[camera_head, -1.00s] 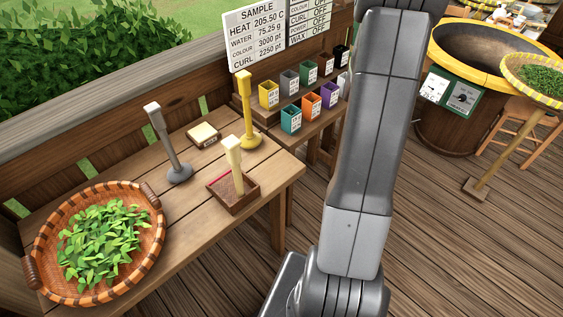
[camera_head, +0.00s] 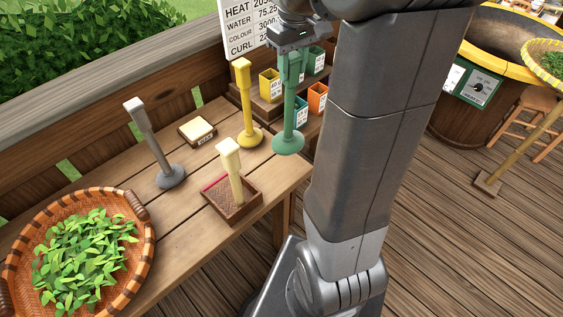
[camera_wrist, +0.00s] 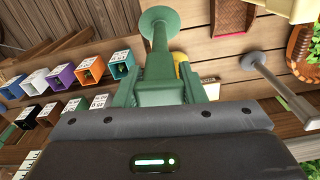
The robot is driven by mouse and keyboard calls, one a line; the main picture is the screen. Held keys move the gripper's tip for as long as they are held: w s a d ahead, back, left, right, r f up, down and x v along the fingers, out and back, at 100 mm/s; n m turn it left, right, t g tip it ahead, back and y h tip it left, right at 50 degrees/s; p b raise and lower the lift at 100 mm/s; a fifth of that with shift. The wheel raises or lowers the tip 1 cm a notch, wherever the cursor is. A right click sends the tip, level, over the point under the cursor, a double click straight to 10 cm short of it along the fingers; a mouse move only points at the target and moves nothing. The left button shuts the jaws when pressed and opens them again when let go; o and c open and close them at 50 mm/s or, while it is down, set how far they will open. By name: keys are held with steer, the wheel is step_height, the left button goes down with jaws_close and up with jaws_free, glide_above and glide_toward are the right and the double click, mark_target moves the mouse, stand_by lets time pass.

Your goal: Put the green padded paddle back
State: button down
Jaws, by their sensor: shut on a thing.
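The green padded paddle (camera_head: 289,123) hangs upright in my gripper (camera_head: 292,50), its round base at the bottom. My gripper is shut on its upper end. In the head view the paddle is in front of the bench's right end, just right of the yellow paddle (camera_head: 245,100); whether its base touches the bench I cannot tell. In the wrist view the green paddle (camera_wrist: 158,62) points away from my gripper, base over the planks. The grey paddle (camera_head: 152,142) stands further left on the bench. The yellow paddle is mostly hidden behind the green one in the wrist view.
A brush in a wooden tray (camera_head: 242,209), a small wax box (camera_head: 185,134) and a basket of leaves (camera_head: 144,250) are on the bench. Coloured cups (camera_head: 318,98) stand behind on a shelf. A large yellow-rimmed pan (camera_head: 522,68) is at the right.

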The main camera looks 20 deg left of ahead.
steer(key=shift+s+a+r+n, duration=0.7)
steer(key=shift+s+r, duration=0.25)
step_height(320, 180, down, 10)
steer(key=p, duration=0.1)
steer(key=shift+r, duration=0.15)
steer(key=c, duration=0.9)
jaws_free()
steer(key=shift+f+b, duration=0.3)
steer(key=shift+b, duration=0.1)
steer(key=r, duration=0.9)
steer(key=r+b, duration=0.1)
steer(key=r, duration=0.4)
steer(key=shift+w+d, duration=0.2)
steer(key=shift+w, duration=0.15)
